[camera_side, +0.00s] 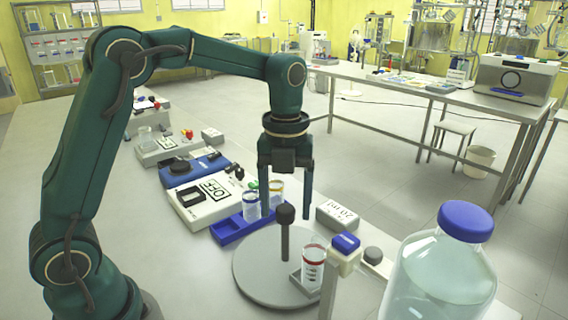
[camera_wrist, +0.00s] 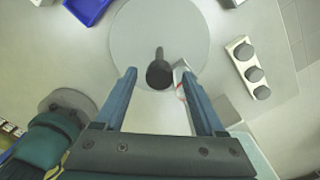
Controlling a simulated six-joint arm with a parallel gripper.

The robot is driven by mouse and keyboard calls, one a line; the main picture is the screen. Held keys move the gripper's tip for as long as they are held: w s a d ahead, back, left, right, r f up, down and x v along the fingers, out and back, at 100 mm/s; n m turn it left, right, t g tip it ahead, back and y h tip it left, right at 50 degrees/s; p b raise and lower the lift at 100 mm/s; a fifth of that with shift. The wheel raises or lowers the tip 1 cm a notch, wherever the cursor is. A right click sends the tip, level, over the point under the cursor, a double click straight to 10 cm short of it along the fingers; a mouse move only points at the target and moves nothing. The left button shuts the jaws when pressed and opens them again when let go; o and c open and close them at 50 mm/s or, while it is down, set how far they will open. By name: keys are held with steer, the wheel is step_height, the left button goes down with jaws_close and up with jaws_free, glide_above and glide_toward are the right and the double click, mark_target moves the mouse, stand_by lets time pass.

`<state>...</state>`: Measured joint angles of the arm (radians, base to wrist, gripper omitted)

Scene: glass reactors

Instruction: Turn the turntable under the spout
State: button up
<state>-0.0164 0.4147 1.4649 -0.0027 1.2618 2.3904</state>
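The turntable (camera_side: 258,275) is a round grey disc on the bench; it fills the top middle of the wrist view (camera_wrist: 135,35). A dark post with a knob (camera_side: 285,214) stands up from it; the knob shows in the wrist view (camera_wrist: 160,75). A red-banded beaker (camera_side: 314,265) sits in a square holder at the disc's right edge, mostly hidden by a finger in the wrist view. A blue-and-cream head on a stand (camera_side: 345,248), perhaps the spout, is beside the beaker. My gripper (camera_side: 286,200) points down, open; its fingertips (camera_wrist: 157,71) lie either side of the knob, apart from it.
A blue tray (camera_side: 228,232) with beakers is left behind the disc, near a white device marked OFF (camera_side: 205,200). A large blue-capped bottle (camera_side: 440,275) stands front right. A small box (camera_side: 337,215) and a strip with round knobs (camera_wrist: 247,68) are right of the disc.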

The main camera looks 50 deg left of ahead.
steer(key=shift+r, duration=2.55)
steer(key=s+r+n+t, duration=0.3)
steer(key=s+r+n, duration=0.2)
steer(key=s+n, duration=0.35)
steer(key=s+f+n+t, duration=0.2)
steer(key=s+f+n, duration=0.4)
steer(key=n, duration=1.2)
steer(key=shift+d+f+n+t, duration=0.2)
steer(key=shift+f+n+t, duration=0.1)
steer(key=shift+f+n, duration=0.05)
